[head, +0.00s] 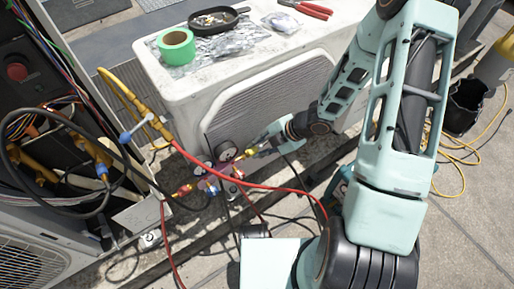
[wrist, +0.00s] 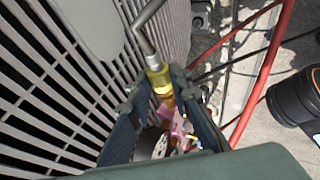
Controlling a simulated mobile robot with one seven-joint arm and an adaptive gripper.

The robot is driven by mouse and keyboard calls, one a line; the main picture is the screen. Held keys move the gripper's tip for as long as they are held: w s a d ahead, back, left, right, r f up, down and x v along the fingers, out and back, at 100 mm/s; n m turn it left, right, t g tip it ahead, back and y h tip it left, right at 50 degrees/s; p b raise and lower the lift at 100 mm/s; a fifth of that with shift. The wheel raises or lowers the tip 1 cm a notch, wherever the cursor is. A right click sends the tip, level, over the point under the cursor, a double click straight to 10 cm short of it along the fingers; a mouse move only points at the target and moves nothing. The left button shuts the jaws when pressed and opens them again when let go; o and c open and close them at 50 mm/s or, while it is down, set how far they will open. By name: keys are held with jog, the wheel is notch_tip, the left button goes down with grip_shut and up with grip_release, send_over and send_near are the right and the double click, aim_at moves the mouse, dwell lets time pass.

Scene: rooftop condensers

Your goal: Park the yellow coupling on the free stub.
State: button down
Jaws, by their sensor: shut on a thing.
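My gripper (head: 263,144) is low in front of the white condenser's grille, close to the gauge manifold (head: 225,170). In the wrist view the dark jaws (wrist: 162,98) are closed around the yellow coupling (wrist: 157,76). A bent grey hose (wrist: 148,40) runs from the coupling to the top. In the head view the yellow coupling (head: 250,152) shows as a small patch at the jaw tips, beside the round gauge (head: 226,151). Pink and yellow manifold parts (wrist: 180,130) show beyond the jaws. I cannot make out which stub is free, or whether the coupling touches one.
A red hose (head: 255,186) crosses in front of the manifold; black hoses lie around it. The white condenser (head: 180,92) bears green tape (head: 176,48), a pan (head: 213,20) and red pliers (head: 305,9). An open unit with wiring and yellow pipes (head: 90,150) stands at left.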

jog(key=shift+s+a+b, duration=0.35)
jog(key=shift+a+b, duration=0.05)
jog(key=shift+a, duration=0.1)
dwell(0.5)
jog(key=c, duration=1.7)
grip_release()
jog(key=shift+w+d, duration=0.1)
jog(key=shift+w+d+r+p, duration=0.2)
jog(key=shift+w+d+p, duration=0.2)
jog(key=shift+p, duration=0.4)
jog(key=shift+w+d+f+p, duration=0.1)
jog(key=shift+w+d+p, duration=0.45)
jog(key=shift+d+p, duration=0.3)
jog(key=shift+w+d+f+p, duration=0.1)
jog(key=shift+w+d+p, duration=0.45)
jog(key=shift+d+p, duration=0.3)
jog(key=shift+w+d+p, duration=0.55)
jog(key=shift+d+p, duration=0.15)
jog(key=shift+d, duration=0.25)
jog(key=shift+r, duration=0.1)
